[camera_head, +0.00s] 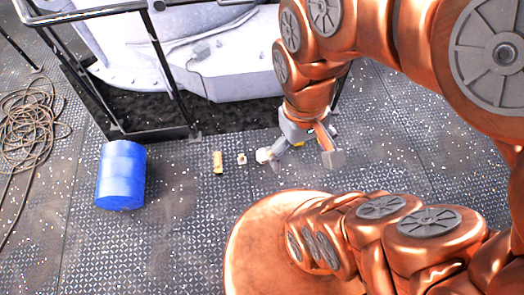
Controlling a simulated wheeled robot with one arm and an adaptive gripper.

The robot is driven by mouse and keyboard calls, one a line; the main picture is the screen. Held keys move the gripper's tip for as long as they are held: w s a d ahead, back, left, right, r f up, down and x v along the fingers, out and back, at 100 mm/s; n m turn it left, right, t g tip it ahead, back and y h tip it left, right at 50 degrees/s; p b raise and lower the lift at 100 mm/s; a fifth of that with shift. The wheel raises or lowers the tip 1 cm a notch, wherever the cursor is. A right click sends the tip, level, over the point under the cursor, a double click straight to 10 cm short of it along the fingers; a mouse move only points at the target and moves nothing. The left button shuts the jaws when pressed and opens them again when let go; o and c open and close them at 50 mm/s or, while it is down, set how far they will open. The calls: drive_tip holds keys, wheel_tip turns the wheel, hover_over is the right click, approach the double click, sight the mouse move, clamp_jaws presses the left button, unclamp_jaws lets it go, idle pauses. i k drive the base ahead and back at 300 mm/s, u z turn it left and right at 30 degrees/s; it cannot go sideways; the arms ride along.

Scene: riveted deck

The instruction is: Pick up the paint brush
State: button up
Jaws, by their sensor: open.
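A small, narrow yellow-tan object (217,161) lies on the deck left of my gripper. It could be the paint brush, but it is too small to be sure. A smaller pale yellow piece (241,159) lies just to its right. My gripper (304,158) is at centre right, pointing down at the deck, with its two fingers spread apart. A whitish item (263,155) shows right beside the left fingertip. I cannot tell whether it touches the finger. Nothing shows clearly between the fingers.
A blue drum (121,176) stands at left. A coiled brown rope (30,125) lies at far left. A dark metal railing (168,65) borders a large pale machine (225,60) behind the small objects. The deck (185,230) between the drum and my base is clear.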

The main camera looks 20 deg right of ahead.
sight(241, 159)
drive_tip(key=u, duration=1.2)
drive_tip(key=i, duration=0.75)
drive_tip(key=z, duration=0.9)
